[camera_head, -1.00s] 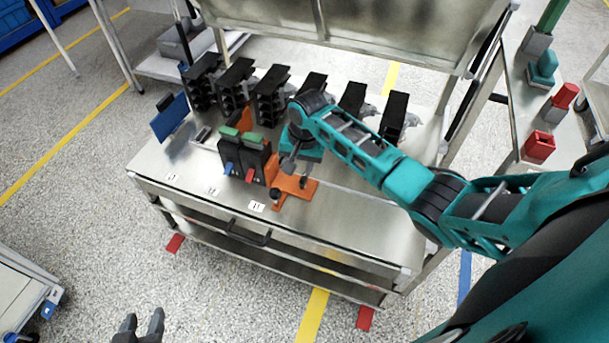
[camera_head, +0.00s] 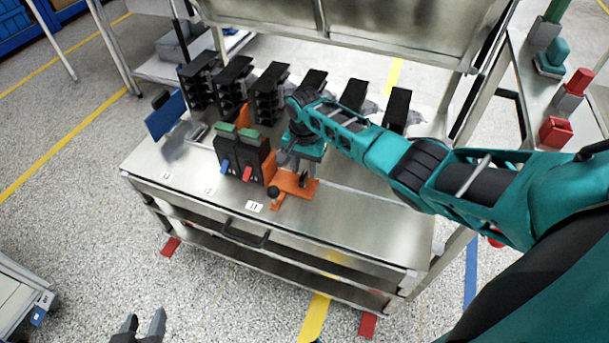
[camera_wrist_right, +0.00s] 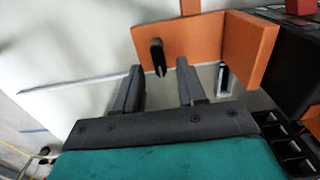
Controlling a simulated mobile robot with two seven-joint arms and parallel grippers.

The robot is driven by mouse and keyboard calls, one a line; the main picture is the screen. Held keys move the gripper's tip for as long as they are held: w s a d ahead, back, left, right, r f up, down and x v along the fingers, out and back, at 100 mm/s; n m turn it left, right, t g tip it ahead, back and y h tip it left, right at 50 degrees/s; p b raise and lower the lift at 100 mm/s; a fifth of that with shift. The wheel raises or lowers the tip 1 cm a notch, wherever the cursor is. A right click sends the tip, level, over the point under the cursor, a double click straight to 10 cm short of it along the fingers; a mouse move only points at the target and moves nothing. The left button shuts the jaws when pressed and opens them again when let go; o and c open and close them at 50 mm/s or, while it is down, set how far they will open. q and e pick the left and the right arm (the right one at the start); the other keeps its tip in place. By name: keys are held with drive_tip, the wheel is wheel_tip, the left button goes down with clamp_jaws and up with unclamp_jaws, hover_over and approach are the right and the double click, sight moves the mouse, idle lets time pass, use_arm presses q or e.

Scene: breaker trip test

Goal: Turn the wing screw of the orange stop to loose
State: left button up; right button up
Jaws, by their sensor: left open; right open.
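The orange stop (camera_head: 296,186) lies on the bench top beside two black breakers, its upright wall next to the right-hand breaker. In the right wrist view the orange stop (camera_wrist_right: 190,40) shows its flat plate and upright wall. The dark wing screw (camera_wrist_right: 158,56) stands on that plate. My right gripper (camera_wrist_right: 160,68) is open. In that view, the screw appears between its two fingertips; contact is not visible. In the head view my right gripper (camera_head: 290,168) is over the stop. My left gripper (camera_head: 140,327) is open and empty, low over the floor in front of the bench.
The two breakers (camera_head: 242,158) have green tops, with a blue and a red lever. A black knob (camera_head: 273,192) is at the stop's front end. Several black units (camera_head: 268,95) stand in a row behind. A blue panel (camera_head: 165,116) is at left. The bench front right is clear.

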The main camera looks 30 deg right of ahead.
drive_tip(key=shift+f, duration=0.95)
clamp_jaws()
